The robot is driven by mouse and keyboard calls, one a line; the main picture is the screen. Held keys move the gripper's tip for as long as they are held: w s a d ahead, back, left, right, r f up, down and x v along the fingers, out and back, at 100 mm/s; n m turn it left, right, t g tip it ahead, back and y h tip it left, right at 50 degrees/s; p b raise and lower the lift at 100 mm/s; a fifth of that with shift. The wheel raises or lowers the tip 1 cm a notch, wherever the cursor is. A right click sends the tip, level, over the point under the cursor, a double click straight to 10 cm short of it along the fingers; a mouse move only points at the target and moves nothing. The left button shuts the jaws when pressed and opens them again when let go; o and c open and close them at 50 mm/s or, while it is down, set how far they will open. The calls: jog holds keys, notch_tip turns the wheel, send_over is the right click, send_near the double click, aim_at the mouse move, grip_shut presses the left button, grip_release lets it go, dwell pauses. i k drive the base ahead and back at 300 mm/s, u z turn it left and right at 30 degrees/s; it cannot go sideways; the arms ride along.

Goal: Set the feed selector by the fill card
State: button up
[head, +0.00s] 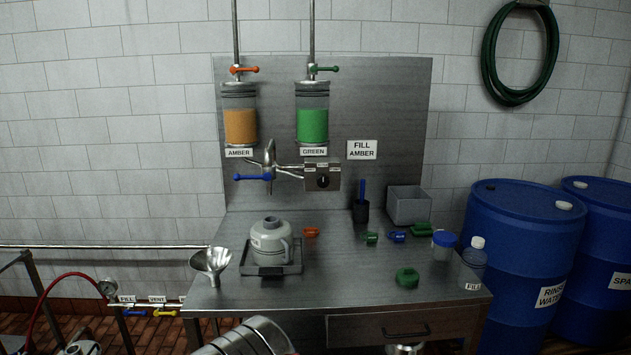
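The fill card (362,150) on the steel back panel reads FILL AMBER. The feed selector (322,178) is a grey box with a black round knob, below the green cylinder. Small labels sit on its top edge; they and the knob's pointing direction are too small to read. The amber cylinder (240,125) holds orange liquid and has an orange lever (244,69) on top. The green cylinder (312,124) holds green liquid and has a green lever (323,69). A spout pipe with a blue lever (252,177) hangs left of the selector. My gripper is not in view.
A grey jug (270,240) stands on a tray on the steel bench (335,285). A funnel (211,262) is at the left edge. Small coloured fittings, a grey bin (408,205) and bottles stand at right. The bench's front middle is clear.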

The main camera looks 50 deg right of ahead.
aim_at(322, 181)
jog(key=z, duration=0.15)
jog(key=i, duration=1.2)
jog(key=z, duration=0.25)
